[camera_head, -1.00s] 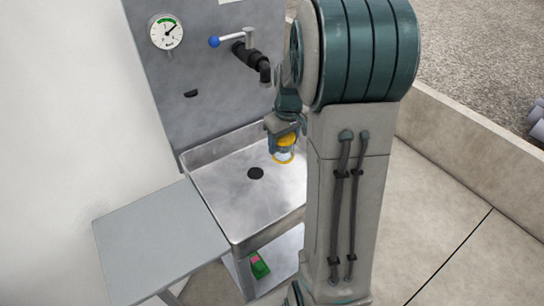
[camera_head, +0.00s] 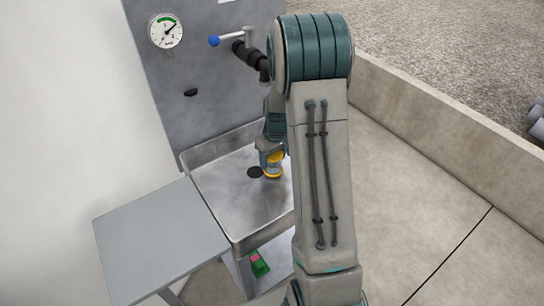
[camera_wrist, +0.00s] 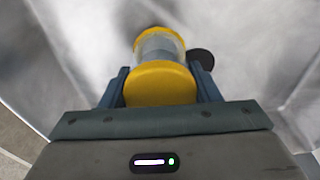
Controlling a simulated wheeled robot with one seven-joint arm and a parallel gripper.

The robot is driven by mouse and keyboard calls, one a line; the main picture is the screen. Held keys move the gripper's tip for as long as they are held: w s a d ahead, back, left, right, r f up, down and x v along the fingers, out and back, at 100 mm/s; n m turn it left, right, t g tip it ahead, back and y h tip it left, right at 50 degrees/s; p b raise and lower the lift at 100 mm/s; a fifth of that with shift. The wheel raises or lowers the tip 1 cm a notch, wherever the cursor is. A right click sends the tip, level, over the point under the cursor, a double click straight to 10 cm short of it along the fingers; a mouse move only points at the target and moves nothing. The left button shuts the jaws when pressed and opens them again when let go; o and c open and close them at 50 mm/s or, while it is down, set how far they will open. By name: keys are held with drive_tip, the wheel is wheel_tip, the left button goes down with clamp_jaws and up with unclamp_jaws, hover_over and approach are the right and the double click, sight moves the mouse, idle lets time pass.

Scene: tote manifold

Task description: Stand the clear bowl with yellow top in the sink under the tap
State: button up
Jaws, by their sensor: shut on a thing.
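The clear bowl with yellow top (camera_head: 273,170) is low inside the metal sink (camera_head: 240,215), just right of the dark drain hole. My gripper (camera_head: 268,155) is shut on it from above. In the wrist view, the bowl (camera_wrist: 158,45) shows a clear body with yellow at both ends, and the fingers of my gripper (camera_wrist: 160,88) stand on either side of the nearer yellow part. It looks roughly upright. I cannot tell whether it touches the sink floor. The black tap (camera_head: 264,72) is on the back panel, above and slightly behind the bowl.
A grey side table (camera_head: 160,240) adjoins the sink on the left and is bare. A pressure gauge (camera_head: 165,31) and a blue-ended lever (camera_head: 214,41) are on the panel. A green item (camera_head: 260,266) lies below the sink. The sink's front left floor is clear.

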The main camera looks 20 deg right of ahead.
drive_tip(key=shift+w+f, duration=0.2)
drive_tip(key=shift+w, duration=0.25)
drive_tip(key=shift+f, duration=0.2)
drive_tip(key=o, duration=1.1)
drive_tip(key=shift+o, duration=0.2)
drive_tip(key=shift+r, duration=0.1)
